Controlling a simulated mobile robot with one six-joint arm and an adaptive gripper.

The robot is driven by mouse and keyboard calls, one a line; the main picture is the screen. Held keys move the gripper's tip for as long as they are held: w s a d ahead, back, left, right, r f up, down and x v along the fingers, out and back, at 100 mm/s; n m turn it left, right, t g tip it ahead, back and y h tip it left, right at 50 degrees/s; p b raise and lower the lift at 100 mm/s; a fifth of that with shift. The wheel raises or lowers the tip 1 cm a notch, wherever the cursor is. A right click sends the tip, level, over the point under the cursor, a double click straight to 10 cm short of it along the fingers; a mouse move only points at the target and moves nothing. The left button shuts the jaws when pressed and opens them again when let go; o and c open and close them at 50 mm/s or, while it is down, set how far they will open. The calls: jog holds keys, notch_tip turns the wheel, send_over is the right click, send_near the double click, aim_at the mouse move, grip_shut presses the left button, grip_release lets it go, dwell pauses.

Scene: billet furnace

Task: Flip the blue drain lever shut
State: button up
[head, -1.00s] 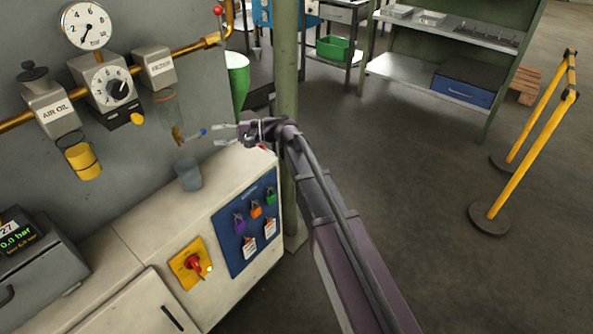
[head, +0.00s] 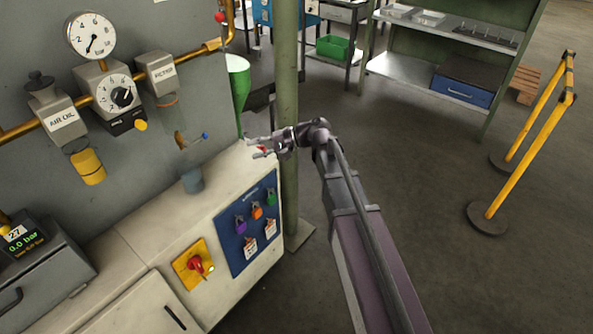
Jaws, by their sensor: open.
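The blue drain lever (head: 204,136) sticks out to the right and slightly up from a small brass drain valve (head: 181,141). The valve hangs under the clear bowl (head: 171,118) of the filter unit (head: 162,72). My gripper (head: 254,147) is open and empty, to the right of the lever, with its fingers pointing left toward it. A gap shows between the fingertips and the lever's blue end. A translucent grey-blue cup (head: 192,181) stands on the cabinet top below the valve.
The white cabinet (head: 120,230) carries a blue lock board (head: 237,248) and a red switch (head: 196,265). A yellow bowl (head: 88,167), a regulator (head: 115,92) and a gauge (head: 92,36) sit to the left. A green post (head: 287,90) stands behind my gripper.

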jog(key=s+d+f+h+p, duration=0.1)
jog(key=s+d+h+p, duration=0.1)
jog(key=d, duration=0.3)
jog(key=s+d+f+t+h+p, duration=0.1)
jog(key=s+d+f+h+p, duration=0.1)
jog(key=s+d+h, duration=0.3)
jog(key=shift+s+d+f+n+p, duration=0.15)
jog(key=shift+d+f+n+p, duration=0.15)
jog(key=shift+d+p, duration=0.5)
jog(key=s+d+r+h+p, duration=0.1)
jog(key=s+d+h+p, duration=0.2)
jog(key=d, duration=0.4)
jog(key=s+d+r+n+h+p, duration=0.1)
jog(key=s+d+r+h+p, duration=0.1)
jog(key=d, duration=0.6)
jog(key=s+h+p, duration=0.1)
jog(key=s+h, duration=0.1)
jog(key=shift+s+h+p, duration=0.3)
jog(key=shift+p, duration=0.05)
jog(key=shift+a, duration=0.1)
